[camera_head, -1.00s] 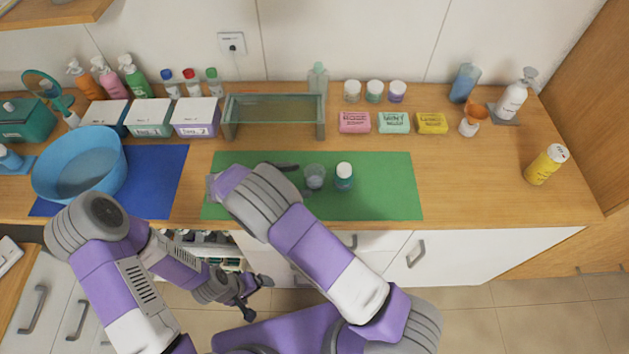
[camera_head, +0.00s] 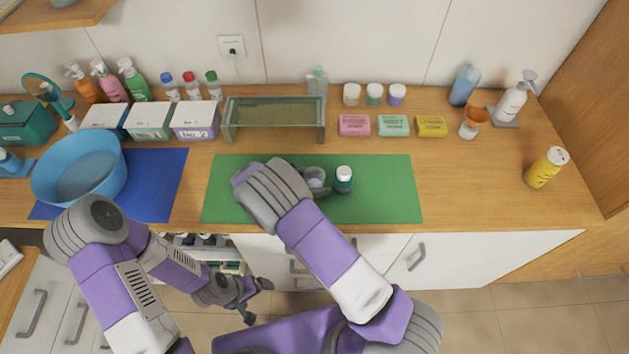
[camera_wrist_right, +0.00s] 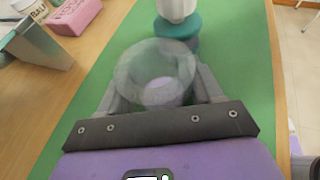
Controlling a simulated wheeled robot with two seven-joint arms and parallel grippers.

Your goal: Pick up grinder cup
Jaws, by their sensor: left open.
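The grinder cup is a clear, see-through cup (camera_head: 316,176) on the green mat (camera_head: 385,200), and it also shows in the right wrist view (camera_wrist_right: 155,72). My right gripper (camera_head: 312,188) is low at the mat, with its fingers on either side of the cup in the right wrist view (camera_wrist_right: 160,90). The fingers look spread; whether they touch the cup is unclear. A teal jar with a white top (camera_head: 343,180) stands just right of the cup, apart from it. My left gripper (camera_head: 254,302) hangs open and empty below the counter front.
A glass-topped stand (camera_head: 275,110) is behind the mat. Pink (camera_head: 354,125), mint and yellow soap boxes stand at the back right. A blue basin (camera_head: 80,168) is on the left.

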